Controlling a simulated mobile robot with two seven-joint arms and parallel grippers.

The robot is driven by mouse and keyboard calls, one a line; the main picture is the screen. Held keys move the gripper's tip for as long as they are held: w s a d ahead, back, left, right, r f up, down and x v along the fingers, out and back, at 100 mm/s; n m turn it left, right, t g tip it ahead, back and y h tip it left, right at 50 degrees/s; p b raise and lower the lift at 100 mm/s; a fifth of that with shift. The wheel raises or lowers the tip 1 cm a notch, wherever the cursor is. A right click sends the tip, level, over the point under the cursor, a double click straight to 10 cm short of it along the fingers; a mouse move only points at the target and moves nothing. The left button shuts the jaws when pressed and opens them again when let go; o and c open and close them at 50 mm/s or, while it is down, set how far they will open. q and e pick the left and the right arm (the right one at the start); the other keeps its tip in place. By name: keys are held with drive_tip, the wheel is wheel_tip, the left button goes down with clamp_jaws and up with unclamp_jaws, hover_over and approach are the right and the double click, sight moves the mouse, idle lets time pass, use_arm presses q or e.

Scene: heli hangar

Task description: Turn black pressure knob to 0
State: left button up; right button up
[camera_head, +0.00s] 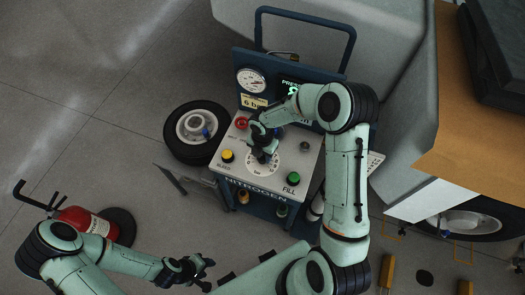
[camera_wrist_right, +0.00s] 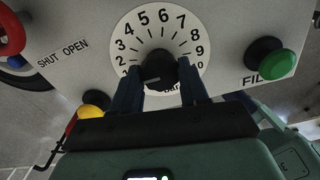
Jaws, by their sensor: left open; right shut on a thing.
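The black pressure knob (camera_wrist_right: 160,68) sits at the centre of a white round dial (camera_wrist_right: 143,27) on the nitrogen cart's panel. Numbers from 2 to 9 read clearly around it; the dial's lower part is hidden by my gripper. My right gripper (camera_wrist_right: 161,88) is shut on the knob, one finger on each side. Which number the knob points to I cannot tell. In the head view my right gripper (camera_head: 264,150) comes down over the dial (camera_head: 294,159) from above. My left gripper (camera_head: 198,271) is open and empty, low and left of the cart.
The panel also carries a yellow knob (camera_head: 227,156), a green FILL knob (camera_head: 293,179) and a red knob (camera_head: 241,123). A wheel (camera_head: 197,132) and an extinguisher (camera_head: 88,222) are on the floor at left.

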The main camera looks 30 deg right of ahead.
drive_tip(key=n+p, duration=0.1)
drive_tip(key=n, duration=0.2)
drive_tip(key=shift+w+r+p, duration=0.2)
drive_tip(key=shift+p, duration=0.15)
use_arm(q)
drive_tip(key=shift+t, duration=0.3)
drive_tip(key=shift+w+r+p, duration=0.45)
drive_tip(key=shift+w+r, duration=1.55)
drive_tip(key=shift+w, duration=0.15)
use_arm(e)
drive_tip(key=shift+f+n, duration=0.1)
drive_tip(key=shift+n, duration=1.5)
drive_tip(key=shift+s, duration=0.1)
drive_tip(key=o, duration=1)
drive_tip(key=shift+o, duration=0.2)
use_arm(q)
drive_tip(key=shift+s, duration=0.1)
use_arm(e)
wheel_tip(320, 180, up, 13)
use_arm(q)
drive_tip(key=shift+f, duration=0.1)
